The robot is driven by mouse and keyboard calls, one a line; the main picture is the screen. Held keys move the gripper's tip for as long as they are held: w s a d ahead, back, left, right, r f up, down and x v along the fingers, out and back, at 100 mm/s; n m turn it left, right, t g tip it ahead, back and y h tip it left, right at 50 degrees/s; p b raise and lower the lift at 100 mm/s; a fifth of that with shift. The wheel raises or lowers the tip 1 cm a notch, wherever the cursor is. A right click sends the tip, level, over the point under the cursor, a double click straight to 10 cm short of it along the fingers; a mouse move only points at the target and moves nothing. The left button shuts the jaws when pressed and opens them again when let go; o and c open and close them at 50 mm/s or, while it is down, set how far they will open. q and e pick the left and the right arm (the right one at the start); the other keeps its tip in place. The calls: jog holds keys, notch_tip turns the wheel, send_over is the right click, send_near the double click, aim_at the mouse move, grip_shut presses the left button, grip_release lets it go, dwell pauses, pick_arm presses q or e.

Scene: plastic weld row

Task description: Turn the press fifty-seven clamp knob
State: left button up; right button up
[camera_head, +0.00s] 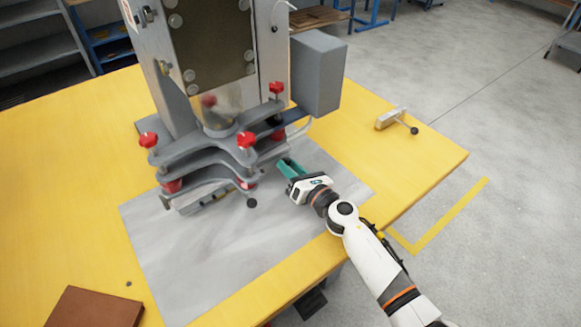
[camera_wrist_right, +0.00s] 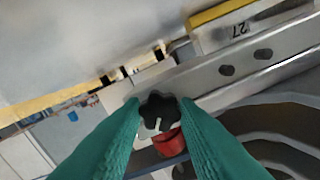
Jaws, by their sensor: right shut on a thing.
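The press (camera_head: 215,120) stands on the yellow table, with grey curved plates and several red knobs (camera_head: 246,140) at its lower part. My right gripper (camera_head: 287,166), with teal fingers, reaches in from the right to the press's lower right side. In the right wrist view its fingers (camera_wrist_right: 160,115) are shut on a black star-shaped clamp knob (camera_wrist_right: 158,108). A red part (camera_wrist_right: 168,143) shows just below the knob. In the head view the held knob is hidden by the fingers. My left gripper is not in view.
A grey metal sheet (camera_head: 240,245) lies under the press on the yellow table (camera_head: 60,200). A black ball handle (camera_head: 251,203) sticks out at the press's front. A small block with a black-ended lever (camera_head: 390,119) lies at right, a brown board (camera_head: 95,308) at front left.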

jog(key=o, duration=1)
jog(key=shift+c, duration=0.2)
jog(key=v, duration=1.2)
